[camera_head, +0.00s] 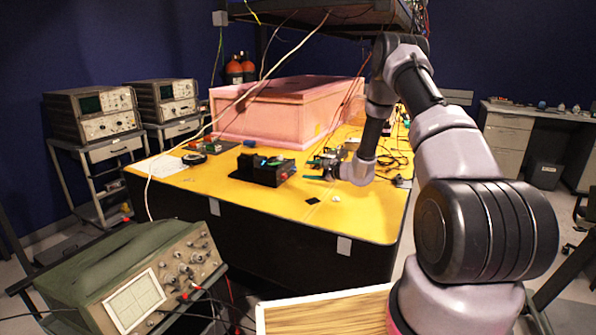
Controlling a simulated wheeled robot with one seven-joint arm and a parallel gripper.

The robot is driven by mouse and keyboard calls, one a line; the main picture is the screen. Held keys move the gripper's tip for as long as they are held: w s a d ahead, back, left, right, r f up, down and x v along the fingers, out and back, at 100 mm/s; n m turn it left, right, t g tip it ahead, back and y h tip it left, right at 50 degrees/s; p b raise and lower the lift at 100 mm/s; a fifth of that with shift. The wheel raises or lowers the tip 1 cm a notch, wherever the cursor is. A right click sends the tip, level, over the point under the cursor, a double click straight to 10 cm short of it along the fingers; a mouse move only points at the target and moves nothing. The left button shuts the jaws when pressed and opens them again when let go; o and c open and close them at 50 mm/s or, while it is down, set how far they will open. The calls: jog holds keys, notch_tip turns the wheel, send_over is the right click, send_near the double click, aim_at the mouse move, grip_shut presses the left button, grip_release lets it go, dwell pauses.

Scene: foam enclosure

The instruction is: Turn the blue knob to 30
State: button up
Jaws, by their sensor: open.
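A black box (262,170) sits on the yellow table top (330,215), near its middle. A small blue part (276,162) shows on top of the box and may be the blue knob. It is too small to read a dial or setting, and I cannot tell which way it points. My gripper (318,177) is just right of the box, low over the table and apart from the box, pointing left. It is open, and I see nothing between its fingers.
A pink foam enclosure (290,112) stands behind the box. Circuit boards and loose cables (390,160) lie behind and right of my gripper. A white cable hangs across the view. The table's front strip is mostly clear. An oscilloscope (140,285) stands at front left.

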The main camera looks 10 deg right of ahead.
aim_at(296, 169)
jog(key=x, duration=0.6)
jog(key=shift+w+a+f, duration=0.1)
jog(key=shift+w, duration=0.15)
grip_shut()
